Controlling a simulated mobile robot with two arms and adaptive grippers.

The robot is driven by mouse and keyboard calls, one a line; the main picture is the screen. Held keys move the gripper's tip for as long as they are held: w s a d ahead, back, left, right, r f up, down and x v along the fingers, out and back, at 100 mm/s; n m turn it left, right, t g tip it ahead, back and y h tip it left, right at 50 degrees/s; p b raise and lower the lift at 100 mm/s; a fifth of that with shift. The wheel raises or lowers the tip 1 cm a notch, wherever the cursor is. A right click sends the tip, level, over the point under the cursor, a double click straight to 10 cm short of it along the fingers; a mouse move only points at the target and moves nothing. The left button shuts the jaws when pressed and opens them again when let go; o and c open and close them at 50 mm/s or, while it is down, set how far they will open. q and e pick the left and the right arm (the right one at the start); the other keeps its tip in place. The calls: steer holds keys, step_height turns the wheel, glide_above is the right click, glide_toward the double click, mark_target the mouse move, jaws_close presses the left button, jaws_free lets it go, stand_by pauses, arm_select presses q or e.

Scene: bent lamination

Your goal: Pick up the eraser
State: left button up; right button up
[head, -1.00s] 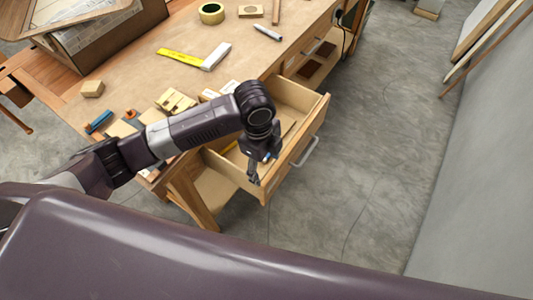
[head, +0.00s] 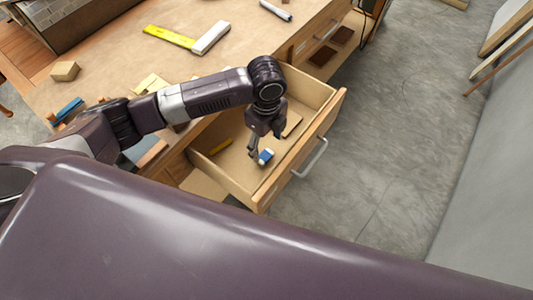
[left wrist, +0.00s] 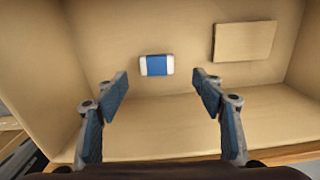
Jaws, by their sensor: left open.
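The eraser (head: 265,157) is a small block with a blue sleeve and white ends. It lies flat on the floor of the open drawer (head: 325,118). In the left wrist view the eraser (left wrist: 156,65) lies ahead of the fingertips, between their lines, with bare drawer floor around it. My left gripper (head: 257,148) is over the drawer, open and empty, with its fingers close to the eraser in the head view. In the left wrist view both blue-padded fingers of the gripper (left wrist: 163,97) are spread apart. My right gripper is not in view.
A flat wooden piece (left wrist: 244,41) lies in the drawer right of the eraser in the wrist view. The drawer walls surround the gripper. The workbench (head: 130,75) carries a square (head: 211,38) and a wood block (head: 65,71).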

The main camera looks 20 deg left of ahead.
mark_target(265, 155)
arm_select(q)
steer(key=shift+s+a+f, duration=0.1)
steer(key=shift+s+f, duration=0.1)
steer(key=shift+f, duration=0.3)
steer(key=shift+s+f, duration=0.15)
steer(key=shift+f, duration=0.3)
step_height(265, 155, down, 4)
steer(key=shift+w+r+p, duration=0.15)
steer(key=shift+p, duration=0.2)
steer(key=shift+a+f, duration=0.1)
steer(key=shift+f, duration=0.1)
steer(key=c, duration=1.3)
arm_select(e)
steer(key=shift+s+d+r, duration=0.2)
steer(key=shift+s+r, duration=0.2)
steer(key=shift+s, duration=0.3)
arm_select(q)
steer(key=shift+o, duration=0.2)
steer(key=shift+r, duration=0.1)
